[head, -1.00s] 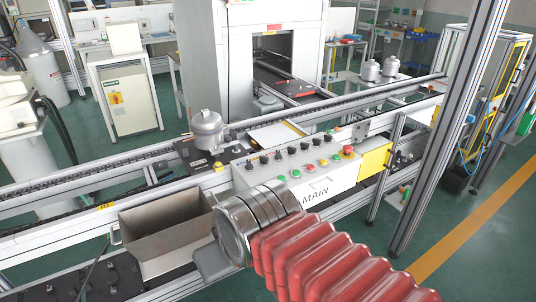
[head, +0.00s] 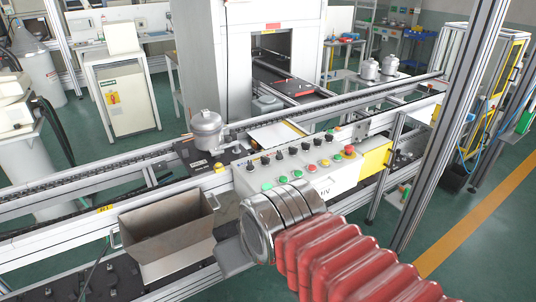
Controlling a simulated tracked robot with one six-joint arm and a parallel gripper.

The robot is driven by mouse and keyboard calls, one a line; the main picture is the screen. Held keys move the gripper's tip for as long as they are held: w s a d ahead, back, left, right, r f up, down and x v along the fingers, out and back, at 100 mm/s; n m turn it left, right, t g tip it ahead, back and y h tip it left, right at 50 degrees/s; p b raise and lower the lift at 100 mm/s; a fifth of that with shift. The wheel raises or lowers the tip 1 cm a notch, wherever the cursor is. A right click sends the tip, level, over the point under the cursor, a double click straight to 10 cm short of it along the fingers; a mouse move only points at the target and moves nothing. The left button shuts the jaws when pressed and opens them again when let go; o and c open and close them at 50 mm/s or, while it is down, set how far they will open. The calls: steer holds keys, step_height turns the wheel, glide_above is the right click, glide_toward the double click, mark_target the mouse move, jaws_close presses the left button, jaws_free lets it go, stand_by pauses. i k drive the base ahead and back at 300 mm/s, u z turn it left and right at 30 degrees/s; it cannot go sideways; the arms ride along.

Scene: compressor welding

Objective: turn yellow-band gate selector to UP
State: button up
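The control box (head: 343,180) stands at the front of the conveyor, with several black selector knobs along its top, such as one (head: 279,154) near the middle. Which knob carries the yellow band is too small to tell, and so is its setting. My arm's metal wrist and red sleeve reach in from the lower right, in front of the box, and hide part of its front label. A grey part of my gripper (head: 232,256) shows at the wrist's lower left. Its fingertips cannot be made out, and no held thing shows.
Green, red and yellow buttons (head: 337,158) share the panel. An open metal bin (head: 165,228) is left of my wrist. A silver compressor (head: 207,129) stands on the conveyor behind the box. An aluminium post (head: 446,130) rises at the right.

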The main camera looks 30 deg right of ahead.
mark_target(266, 160)
steer(key=u, duration=0.05)
steer(key=i, duration=1)
steer(key=z, duration=0.05)
